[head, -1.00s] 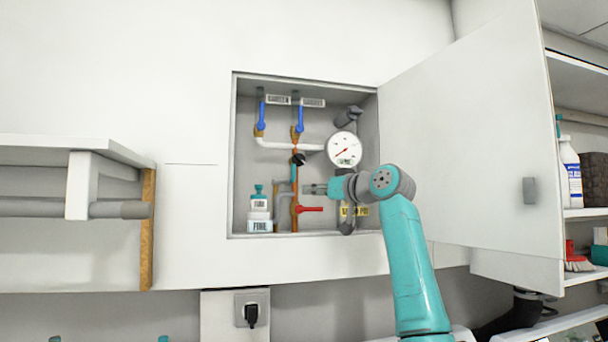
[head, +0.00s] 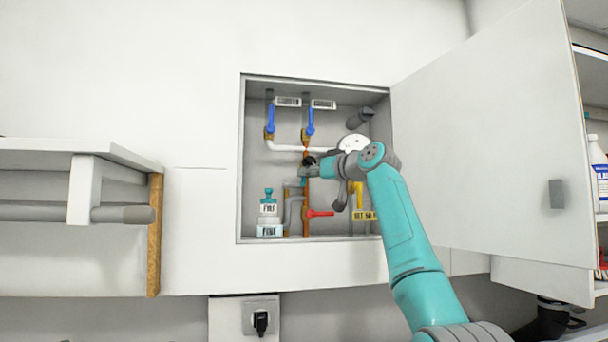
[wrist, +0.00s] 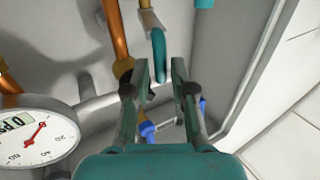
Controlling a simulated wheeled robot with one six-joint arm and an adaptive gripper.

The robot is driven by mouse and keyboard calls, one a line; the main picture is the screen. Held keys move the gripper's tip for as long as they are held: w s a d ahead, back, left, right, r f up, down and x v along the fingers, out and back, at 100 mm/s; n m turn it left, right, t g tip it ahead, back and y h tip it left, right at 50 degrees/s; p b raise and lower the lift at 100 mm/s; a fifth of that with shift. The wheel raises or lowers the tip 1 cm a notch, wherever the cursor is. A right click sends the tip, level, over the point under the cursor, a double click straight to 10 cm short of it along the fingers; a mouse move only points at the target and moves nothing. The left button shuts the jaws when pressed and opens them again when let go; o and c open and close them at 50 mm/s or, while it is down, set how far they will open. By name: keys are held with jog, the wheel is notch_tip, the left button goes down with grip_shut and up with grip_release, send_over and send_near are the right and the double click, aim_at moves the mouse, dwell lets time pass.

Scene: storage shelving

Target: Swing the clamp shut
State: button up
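No part shows clearly as the clamp. A teal curved piece (wrist: 159,58) below a pale bracket (wrist: 150,22) may be it, but I cannot be sure. My gripper (wrist: 160,72) is open, its fingertips on either side of the teal piece's lower end; contact cannot be told. In the head view my gripper (head: 306,172) is inside the wall cabinet, at the vertical copper pipe (head: 306,200). A black knob-like part (head: 309,160) sits just above it. A short teal part (head: 302,182) shows just below; the gripper and arm hide some of this area.
The pressure gauge (wrist: 32,130) is close on the left in the wrist view. Blue valve handles (head: 270,118) are above, a red lever (head: 320,213) and yellow handle (head: 358,192) below. The cabinet door (head: 490,140) is open.

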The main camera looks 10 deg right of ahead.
jog(key=shift+x, duration=1.2)
grip_shut()
